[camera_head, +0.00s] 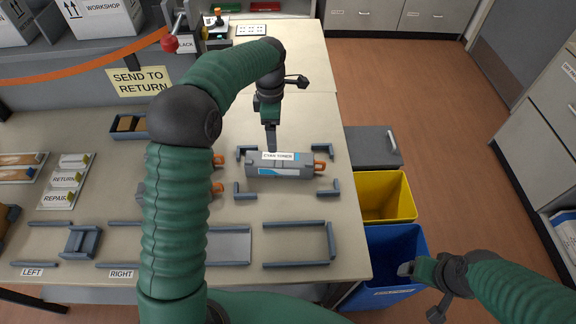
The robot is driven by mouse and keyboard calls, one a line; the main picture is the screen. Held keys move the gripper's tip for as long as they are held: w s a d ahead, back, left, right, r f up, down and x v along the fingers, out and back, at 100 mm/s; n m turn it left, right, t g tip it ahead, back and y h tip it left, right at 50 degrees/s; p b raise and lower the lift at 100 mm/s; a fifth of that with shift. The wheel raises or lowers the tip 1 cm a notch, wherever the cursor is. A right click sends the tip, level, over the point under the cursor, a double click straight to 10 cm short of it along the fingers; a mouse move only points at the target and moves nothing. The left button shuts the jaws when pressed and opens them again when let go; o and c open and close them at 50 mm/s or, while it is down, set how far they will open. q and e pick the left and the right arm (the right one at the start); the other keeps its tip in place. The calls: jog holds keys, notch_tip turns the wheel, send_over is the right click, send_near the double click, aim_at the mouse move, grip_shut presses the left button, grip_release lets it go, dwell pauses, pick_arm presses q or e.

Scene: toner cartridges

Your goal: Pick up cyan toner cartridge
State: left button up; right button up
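The cyan toner cartridge (295,170) is a grey block with a "CYAN TONER" label, a blue patch on its front and an orange end piece at the right. It lies on the table inside dark blue-grey corner brackets (245,192). My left gripper (271,146) points down at the cartridge's far edge, near the label. I cannot tell whether its fingers touch the cartridge or stand apart. My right gripper (406,268) is off the table at the lower right, over the blue bin, away from the cartridge.
Other items with orange ends (217,189) lie left of the cartridge, mostly hidden by my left arm. An empty frame (298,264) is on the table's near side. A yellow bin (385,196) and blue bin (392,246) stand beyond the table's right edge.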

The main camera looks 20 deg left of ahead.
pick_arm(q)
send_over(278, 159)
notch_tip(278, 159, down, 5)
jog(key=shift+a+r, duration=0.1)
jog(key=d+f, duration=0.2)
jog(key=f, duration=0.1)
jog(key=shift+w+d+f, duration=0.1)
jog(key=shift+w+d, duration=0.05)
jog(key=shift+d, duration=0.15)
jog(key=a+f, duration=0.2)
jog(key=f, duration=0.3)
jog(key=shift+a+f+p, duration=0.2)
jog(key=shift+a+p, duration=0.2)
jog(key=shift+a+f, duration=0.2)
jog(key=shift+d+r, duration=0.25)
jog(key=shift+d, duration=0.45)
jog(key=c, duration=0.4)
jog(key=shift+d+r, duration=0.1)
jog(key=shift+d, duration=0.2)
jog(key=c, duration=0.4)
jog(key=shift+c, duration=1.4)
jog(key=shift+s+a, duration=0.2)
jog(key=shift+a, duration=0.35)
grip_shut()
pick_arm(e)
jog(key=shift+d+r, duration=0.25)
jog(key=shift+d, duration=0.4)
